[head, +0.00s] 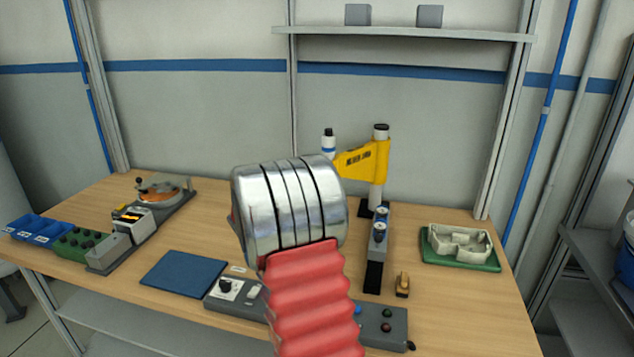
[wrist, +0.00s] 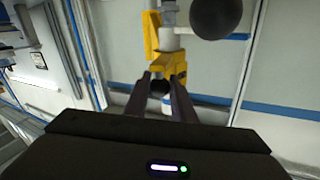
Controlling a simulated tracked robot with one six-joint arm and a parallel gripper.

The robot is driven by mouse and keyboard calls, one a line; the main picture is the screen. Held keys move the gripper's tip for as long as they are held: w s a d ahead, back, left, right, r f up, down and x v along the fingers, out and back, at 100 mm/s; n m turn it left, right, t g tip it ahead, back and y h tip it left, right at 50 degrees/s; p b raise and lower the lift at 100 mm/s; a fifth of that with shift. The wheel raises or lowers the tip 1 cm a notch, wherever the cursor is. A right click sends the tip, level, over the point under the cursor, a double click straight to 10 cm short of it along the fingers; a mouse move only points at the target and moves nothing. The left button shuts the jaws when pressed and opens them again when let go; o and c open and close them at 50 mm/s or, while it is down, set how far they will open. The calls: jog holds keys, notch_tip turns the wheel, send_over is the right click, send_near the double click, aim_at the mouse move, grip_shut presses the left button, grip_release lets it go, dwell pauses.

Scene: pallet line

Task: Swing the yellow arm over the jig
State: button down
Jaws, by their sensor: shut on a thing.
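The yellow arm (head: 362,158) stands on a pale post with a black cap (head: 380,170) at the back of the bench. The exact contact is hard to see. In the head view my own silver and red arm hides the gripper. A green base with a pale casting (head: 460,246), perhaps the jig, lies at the right.
A slim grey unit with round dials (head: 378,245) stands in front of the post. A control box (head: 385,326) is at the front edge, a blue mat (head: 184,273) at left. A dark ball (wrist: 216,14) shows in the wrist view. A shelf (head: 405,33) hangs above.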

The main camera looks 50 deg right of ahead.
jog(key=c, duration=1.5)
grip_release()
jog(key=shift+w+a, duration=0.1)
jog(key=shift+w, duration=0.45)
jog(key=shift+s, duration=0.1)
jog(key=a, duration=0.4)
jog(key=s+a, duration=0.1)
jog(key=a, duration=0.8)
jog(key=shift+s+a, duration=0.2)
jog(key=shift+a, duration=0.15)
jog(key=shift+f+t, duration=0.1)
jog(key=shift+t, duration=0.2)
